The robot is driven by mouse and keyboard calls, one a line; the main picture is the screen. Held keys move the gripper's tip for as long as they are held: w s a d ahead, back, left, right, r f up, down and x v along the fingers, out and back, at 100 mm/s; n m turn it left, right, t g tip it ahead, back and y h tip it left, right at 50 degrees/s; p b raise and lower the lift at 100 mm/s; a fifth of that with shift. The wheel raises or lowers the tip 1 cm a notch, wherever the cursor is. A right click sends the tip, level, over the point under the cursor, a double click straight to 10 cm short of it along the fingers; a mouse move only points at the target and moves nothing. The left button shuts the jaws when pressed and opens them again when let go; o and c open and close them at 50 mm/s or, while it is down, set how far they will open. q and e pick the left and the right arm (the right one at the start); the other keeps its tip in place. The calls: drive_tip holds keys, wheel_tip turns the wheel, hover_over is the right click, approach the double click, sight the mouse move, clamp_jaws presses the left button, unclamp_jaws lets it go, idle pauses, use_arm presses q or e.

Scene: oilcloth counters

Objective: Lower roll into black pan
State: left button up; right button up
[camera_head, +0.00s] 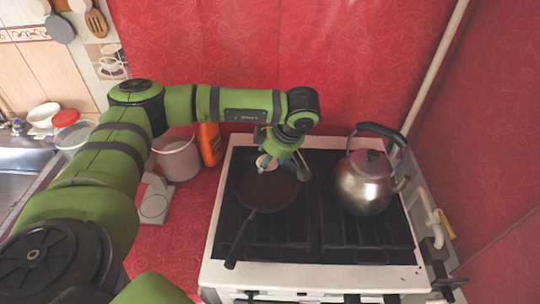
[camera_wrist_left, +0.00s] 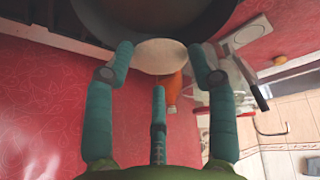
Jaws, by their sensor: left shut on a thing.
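The black pan (camera_head: 268,192) sits on the stove's left side with its handle pointing to the front. My left gripper (camera_head: 266,163) is over the back part of the pan and is shut on the pale roll (camera_head: 262,162). In the left wrist view the roll (camera_wrist_left: 162,57) sits between the fingertips, and the dark pan (camera_wrist_left: 150,18) is beyond it. The small gap between the roll and the pan bottom cannot be judged clearly. My right gripper is not in view.
A metal kettle (camera_head: 366,182) stands on the stove (camera_head: 215,235) to the right of the pan. A white bucket (camera_head: 178,158), an orange bottle (camera_head: 209,144) and a white scale-like object (camera_head: 154,204) stand left of the stove. A red wall is close behind.

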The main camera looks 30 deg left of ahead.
use_arm(q)
drive_tip(key=b, duration=0.4)
hover_over(266, 187)
drive_tip(key=d, duration=0.2)
drive_tip(key=shift+s+a+f, duration=0.1)
drive_tip(key=shift+f, duration=1.25)
drive_tip(key=shift+a+f, duration=0.1)
drive_tip(key=shift+f, duration=1.2)
drive_tip(key=shift+f+b, duration=2.35)
drive_tip(key=shift+f, duration=0.15)
drive_tip(key=shift+c, duration=0.2)
drive_tip(key=o, duration=1.3)
drive_tip(key=v, duration=1.2)
